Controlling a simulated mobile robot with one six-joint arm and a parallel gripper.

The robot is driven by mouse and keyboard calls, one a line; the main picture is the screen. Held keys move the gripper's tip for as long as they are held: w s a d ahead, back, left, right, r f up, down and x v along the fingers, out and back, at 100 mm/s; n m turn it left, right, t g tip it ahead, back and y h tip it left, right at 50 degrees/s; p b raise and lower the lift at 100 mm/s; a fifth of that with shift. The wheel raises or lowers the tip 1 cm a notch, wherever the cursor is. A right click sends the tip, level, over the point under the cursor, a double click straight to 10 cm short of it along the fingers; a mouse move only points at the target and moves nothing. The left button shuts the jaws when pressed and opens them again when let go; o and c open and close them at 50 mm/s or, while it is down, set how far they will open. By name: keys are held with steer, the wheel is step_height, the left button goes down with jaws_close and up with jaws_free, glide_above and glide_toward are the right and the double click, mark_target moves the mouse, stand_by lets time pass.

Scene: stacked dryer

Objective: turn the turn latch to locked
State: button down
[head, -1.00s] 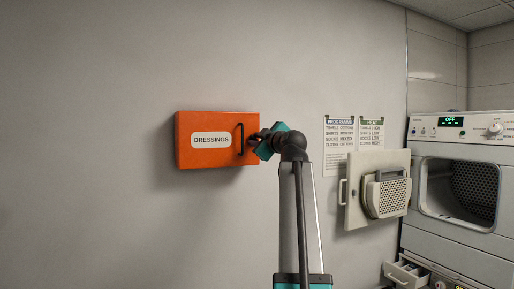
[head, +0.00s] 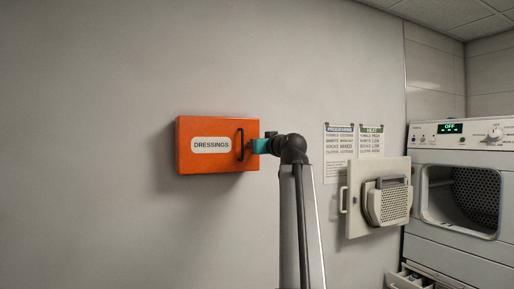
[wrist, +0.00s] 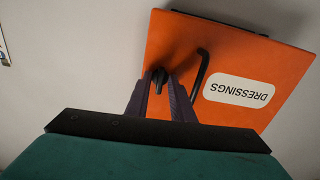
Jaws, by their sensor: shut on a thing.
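The orange box marked DRESSINGS (head: 200,162) is fixed to the wall, its front closed, with a black bar handle (head: 239,144) near its right edge. In the wrist view the box (wrist: 205,45) appears upside down. The small black turn latch (wrist: 159,74) sits on its front near the edge, beside the handle (wrist: 201,72). My gripper (wrist: 164,82) is shut on the latch, with one dark finger on each side of it. In the head view my gripper (head: 258,146) is at the box's right edge and hides the latch.
Two printed sheets (head: 354,152) hang on the wall to the right. Beyond them are an open dryer door (head: 356,222) and the dryer (head: 470,140), with a small open drawer (head: 408,279) lower down. The wall left of the box is clear.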

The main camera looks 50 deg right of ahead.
steer(key=shift+m, duration=0.4)
steer(key=c, duration=1.9)
jaws_free()
steer(key=shift+o, duration=0.2)
steer(key=shift+s, duration=0.1)
steer(key=b+v, duration=0.1)
steer(key=v, duration=1.2)
steer(key=shift+s+b, duration=0.3)
steer(key=shift+a+f, duration=0.1)
